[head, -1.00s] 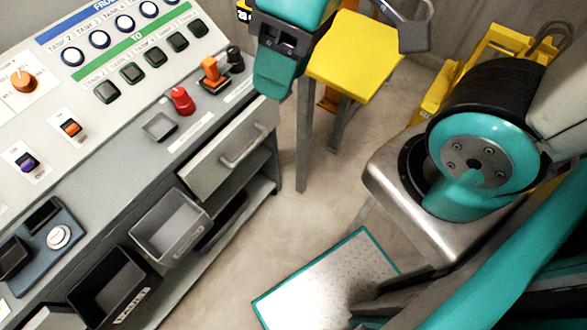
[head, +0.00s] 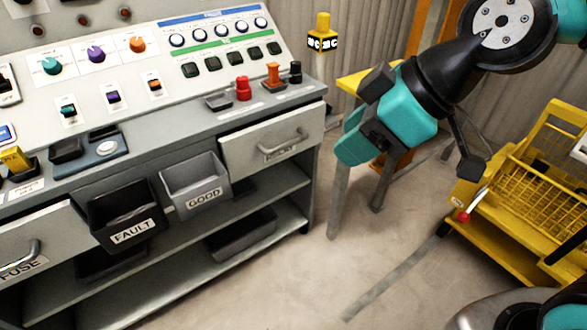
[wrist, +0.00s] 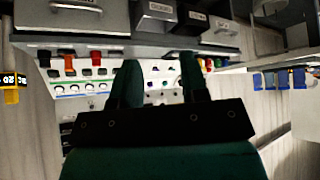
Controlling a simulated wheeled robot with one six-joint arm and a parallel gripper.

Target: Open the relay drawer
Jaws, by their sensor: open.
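A grey drawer front (head: 240,155) with a curved metal handle (head: 283,143) sits at the right end of the console's underside in the head view. It looks shut, and its label cannot be read. Its handle also shows upside down at the top left of the wrist view (wrist: 77,6). A second drawer (head: 40,232), labelled FUSE, is at the far left. My gripper (head: 360,112) is open and empty, right of the console and apart from both drawers. Its two fingers (wrist: 160,78) point toward the console in the wrist view.
Open bins labelled GOOD (head: 190,178) and FAULT (head: 122,212) hang between the drawers. Knobs and switches cover the sloped panel (head: 120,75). A yellow table (head: 352,84) stands behind my gripper, and a yellow cart (head: 535,180) at right. The floor before the right drawer is clear.

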